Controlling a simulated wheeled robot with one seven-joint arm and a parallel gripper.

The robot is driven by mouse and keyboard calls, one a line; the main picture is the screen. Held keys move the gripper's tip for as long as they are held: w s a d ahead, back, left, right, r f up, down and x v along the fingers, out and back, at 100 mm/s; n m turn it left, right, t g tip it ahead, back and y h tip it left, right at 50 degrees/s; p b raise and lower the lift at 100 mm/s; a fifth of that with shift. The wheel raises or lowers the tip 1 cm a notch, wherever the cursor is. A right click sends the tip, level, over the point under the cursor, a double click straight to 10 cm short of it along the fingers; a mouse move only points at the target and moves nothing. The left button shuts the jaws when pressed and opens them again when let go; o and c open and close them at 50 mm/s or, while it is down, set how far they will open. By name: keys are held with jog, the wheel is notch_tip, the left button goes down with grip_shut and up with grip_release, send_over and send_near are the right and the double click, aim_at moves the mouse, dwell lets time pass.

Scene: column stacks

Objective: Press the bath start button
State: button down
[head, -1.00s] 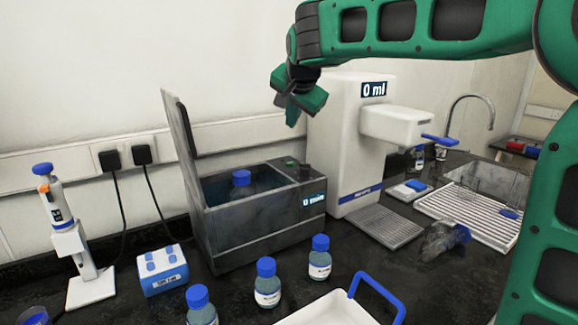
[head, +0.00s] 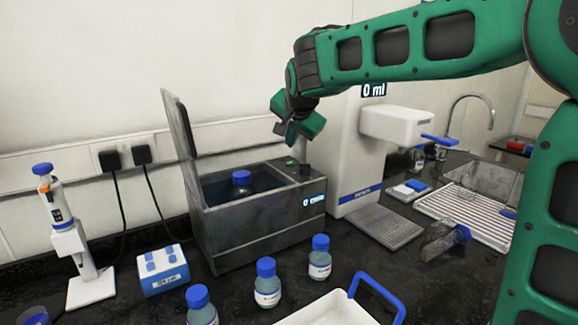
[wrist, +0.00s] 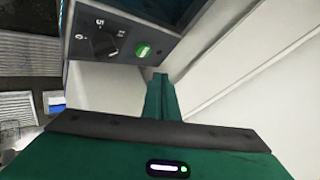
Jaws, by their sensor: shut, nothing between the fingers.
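The grey water bath (head: 262,240) stands on the bench with its lid (head: 179,125) tilted open. A blue-capped bottle (head: 241,179) sits inside it. Its green start button (head: 291,161) is on the top panel at the right, beside a black knob (head: 305,170). The display (head: 313,200) reads 0 min. In the wrist view the green button (wrist: 142,49) and the dial knob (wrist: 103,42) are plain to see. My gripper (head: 287,142) is shut and empty, just above the button and apart from it. In the wrist view its green fingers (wrist: 160,80) point up the picture, near the button.
A white dispenser (head: 355,150) reading 0 ml stands right of the bath. Several blue-capped bottles (head: 267,284) and a white tray with a blue handle (head: 330,310) are in front. A pipette on a stand (head: 70,240) and a blue-white box (head: 163,270) are at the left.

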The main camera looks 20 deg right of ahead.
aim_at(291, 166)
jog(key=shift+f, duration=1.55)
jog(key=shift+s+f, duration=0.1)
jog(key=shift+f, duration=0.65)
dwell(1.9)
jog(key=shift+r, duration=0.85)
notch_tip(291, 166, up, 5)
dwell(0.5)
dwell(0.5)
